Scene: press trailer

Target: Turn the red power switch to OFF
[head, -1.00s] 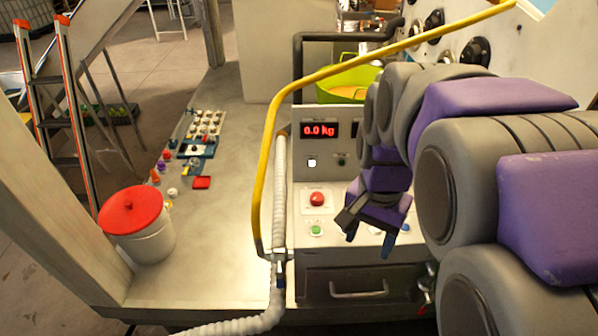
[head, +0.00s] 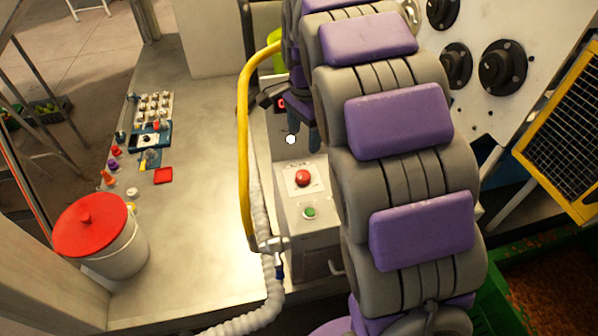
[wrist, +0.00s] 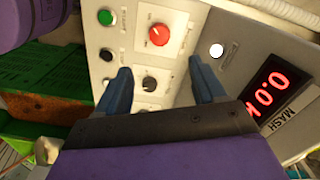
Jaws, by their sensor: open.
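The red switch (head: 302,178) is a round red knob on a pale plate on the sloping control panel (head: 322,204). In the wrist view the red switch (wrist: 158,35) shows a small pale mark on its face; its labels are too small to read. My gripper (head: 291,118) is in front of the upper panel, above the red switch in the head view. In the wrist view my gripper (wrist: 160,76) is open and empty, with a black knob (wrist: 149,84) showing between its blue fingers. The red switch lies beyond the fingertips, apart from them.
A white button (wrist: 216,50), a green button (wrist: 105,17) and a red display (wrist: 270,100) are near the switch. A yellow rail (head: 243,140) and a pale hose (head: 262,215) run along the panel's left side. A red-lidded bucket (head: 118,250) stands left on the bench.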

